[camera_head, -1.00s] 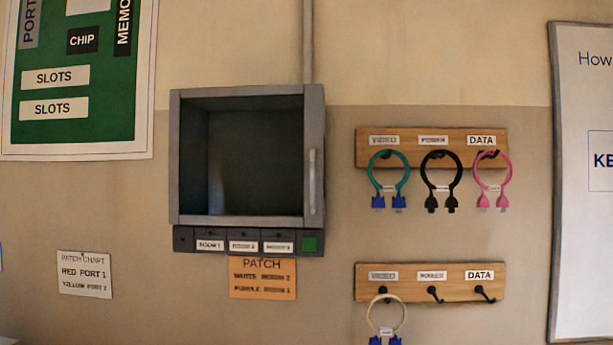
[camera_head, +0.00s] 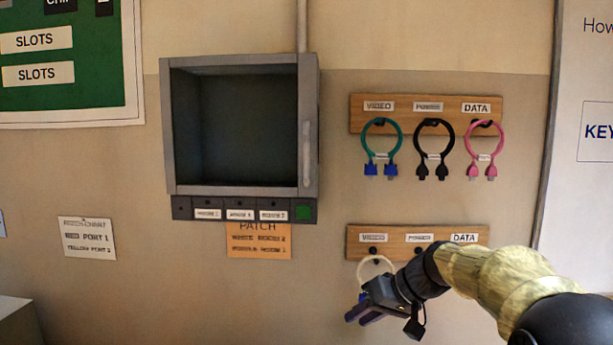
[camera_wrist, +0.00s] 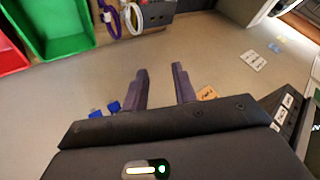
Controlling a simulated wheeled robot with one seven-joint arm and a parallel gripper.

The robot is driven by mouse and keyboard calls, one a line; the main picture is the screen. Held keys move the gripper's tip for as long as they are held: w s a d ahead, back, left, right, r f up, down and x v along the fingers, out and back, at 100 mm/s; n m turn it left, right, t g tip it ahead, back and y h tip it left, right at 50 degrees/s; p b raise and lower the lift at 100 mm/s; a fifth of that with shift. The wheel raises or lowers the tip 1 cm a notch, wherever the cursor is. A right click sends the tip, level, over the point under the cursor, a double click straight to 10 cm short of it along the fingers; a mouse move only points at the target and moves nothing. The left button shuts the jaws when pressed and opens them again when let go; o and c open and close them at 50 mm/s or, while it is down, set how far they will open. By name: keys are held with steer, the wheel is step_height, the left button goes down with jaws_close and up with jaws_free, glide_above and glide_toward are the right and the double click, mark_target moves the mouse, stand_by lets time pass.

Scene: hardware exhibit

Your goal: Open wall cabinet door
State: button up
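The grey wall cabinet (camera_head: 240,190) hangs left of centre in the head view. Its framed front shows a dark inside or pane; I cannot tell which. A pale vertical handle (camera_head: 307,152) is on the right side of the front. The door looks shut. My gripper (camera_head: 356,314) is below and right of the cabinet, in front of the lower hook board, apart from the handle. In the wrist view my gripper (camera_wrist: 160,70) has its two dark fingers spread with nothing between them. The cabinet's labelled lower strip (camera_wrist: 285,115) shows at the right there.
An upper hook board (camera_head: 360,126) holds teal, black and pink cables. The lower board (camera_head: 480,232) has a cream cable (camera_head: 372,264) partly behind my gripper. An orange patch note (camera_head: 258,246) is under the cabinet. Green (camera_wrist: 60,30) and red (camera_wrist: 10,58) bins show in the wrist view.

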mark_target(311, 146)
steer(key=w+r+n+t+y+p, duration=0.1)
steer(key=w+r+n+y, duration=0.15)
steer(key=r, duration=0.65)
steer(key=w+r+n+y+p, duration=0.2)
steer(key=r+y, duration=0.1)
steer(key=r, duration=0.5)
steer(key=s+d+r+n+y, duration=0.1)
steer(key=r+n, duration=0.1)
steer(key=r, duration=0.3)
steer(key=s+d+r+n+y+p, duration=0.1)
steer(key=d+r+n+y, duration=0.1)
steer(key=r, duration=0.3)
steer(key=s+d+r+n+g+y, duration=0.1)
steer(key=d+r+n, duration=0.1)
steer(key=r, duration=0.4)
steer(key=shift+s+d+n+p, duration=0.15)
steer(key=shift+s+n+p, duration=0.15)
steer(key=shift+n, duration=0.45)
steer(key=shift+w+y, duration=0.1)
steer(key=shift+y, duration=0.15)
steer(key=p+x, duration=0.7)
steer(key=x, duration=0.9)
steer(key=shift+a+r, duration=0.15)
steer(key=shift+a, duration=0.05)
steer(key=shift+w+a+p, duration=0.15)
steer(key=shift+a+p, duration=0.2)
steer(key=shift+a, duration=0.2)
jaws_close()
